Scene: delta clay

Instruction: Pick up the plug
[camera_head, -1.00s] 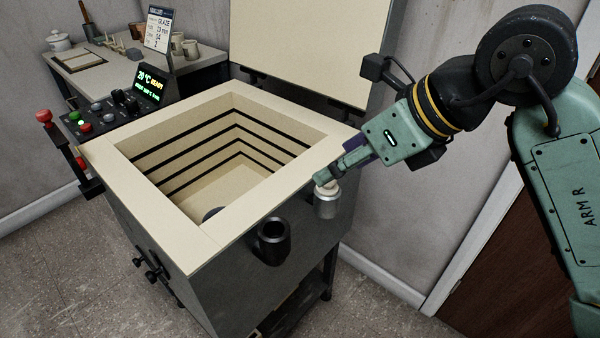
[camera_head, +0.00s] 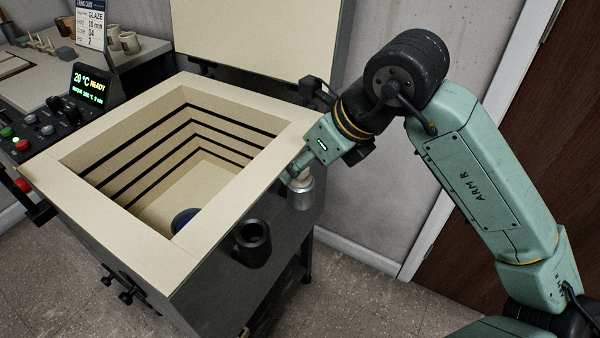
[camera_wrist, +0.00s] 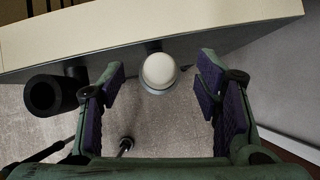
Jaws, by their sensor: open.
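The plug looks to be the pale, rounded piece (camera_wrist: 159,71) between my open fingers in the wrist view. In the head view it shows as a cream top (camera_head: 301,179) on a grey metal holder (camera_head: 300,196) on the kiln's right side. My gripper (camera_wrist: 160,95) is open, with one purple-padded finger on each side of the plug and a gap on both sides. In the head view my gripper (camera_head: 297,174) is at the holder, and its fingers partly hide the plug.
The open kiln (camera_head: 90,160) stands left of my gripper, its pale rim close by. An empty dark cup-like holder (camera_head: 252,240) is fixed on its front side and also shows in the wrist view (camera_wrist: 50,95). A control panel (camera_head: 45,125) is at the left. Floor right of the kiln is clear.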

